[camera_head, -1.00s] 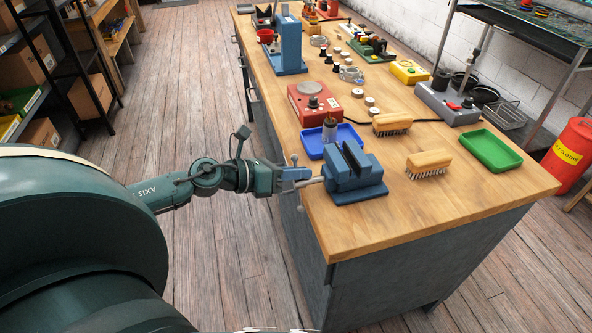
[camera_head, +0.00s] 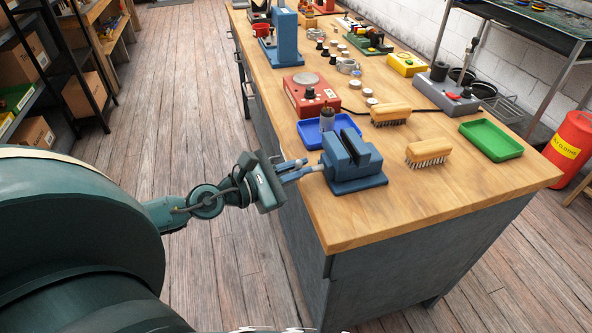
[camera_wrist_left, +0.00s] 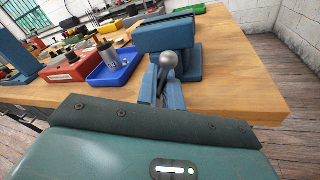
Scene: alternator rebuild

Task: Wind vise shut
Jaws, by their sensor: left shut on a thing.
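The blue vise (camera_head: 358,172) stands on the left front corner of the wooden bench. Its dark jaws face up, and I cannot tell how wide the gap between them is. It also shows at the top of the left wrist view (camera_wrist_left: 168,37). The vise handle (camera_wrist_left: 169,61), a grey bar with a round ball end, is on the near side of the vise. My left gripper (camera_head: 306,169) is beside the bench edge, shut on the handle, its palm tilted. The fingers partly hide the handle and screw. My right gripper is not in view.
A blue tray (camera_head: 309,139) holding a metal cylinder sits just behind the vise. A red box (camera_head: 307,98), wooden brushes (camera_head: 428,150) and a green tray (camera_head: 491,140) are also on the bench. Bare benchtop (camera_head: 380,215) lies in front of the vise.

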